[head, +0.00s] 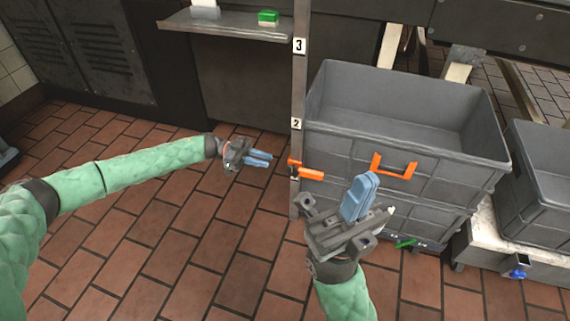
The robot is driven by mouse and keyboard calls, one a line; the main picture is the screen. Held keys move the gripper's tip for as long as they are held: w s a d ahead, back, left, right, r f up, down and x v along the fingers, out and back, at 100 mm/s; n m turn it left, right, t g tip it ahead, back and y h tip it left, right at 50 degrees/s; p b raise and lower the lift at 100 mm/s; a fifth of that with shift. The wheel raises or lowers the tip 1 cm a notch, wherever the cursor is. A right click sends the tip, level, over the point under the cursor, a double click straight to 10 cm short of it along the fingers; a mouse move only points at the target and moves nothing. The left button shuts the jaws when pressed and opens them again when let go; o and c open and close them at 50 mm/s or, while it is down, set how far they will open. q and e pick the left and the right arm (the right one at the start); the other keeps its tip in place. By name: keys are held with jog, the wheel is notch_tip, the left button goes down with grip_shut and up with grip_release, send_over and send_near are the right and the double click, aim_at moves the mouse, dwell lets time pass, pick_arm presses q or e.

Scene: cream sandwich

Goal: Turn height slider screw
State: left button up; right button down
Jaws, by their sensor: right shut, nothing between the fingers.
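An orange slider with a handle-like screw (310,173) sits on a thin upright metal post (299,85), below the mark 2. My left gripper (266,158) is left of the slider, its blue fingers pointing right toward it with a gap between. Its fingers lie close together, and I cannot tell whether they are fully shut. My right gripper (368,181) is right of and slightly below the slider, in front of the grey crates. Its blue fingers are shut and empty, pointing up. The slider is not hidden by either gripper.
Stacked grey crates (455,165) with an orange handle (394,166) stand right of the post. Another grey crate (545,150) is at the far right. A metal shelf (225,27) holds a green block (268,17). Tiled floor (165,240) is clear at lower left.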

aim_at(291, 166)
pick_arm(q)
jog(key=b+x, duration=0.1)
jog(key=x, duration=0.6)
jog(key=shift+d, duration=0.35)
grip_shut()
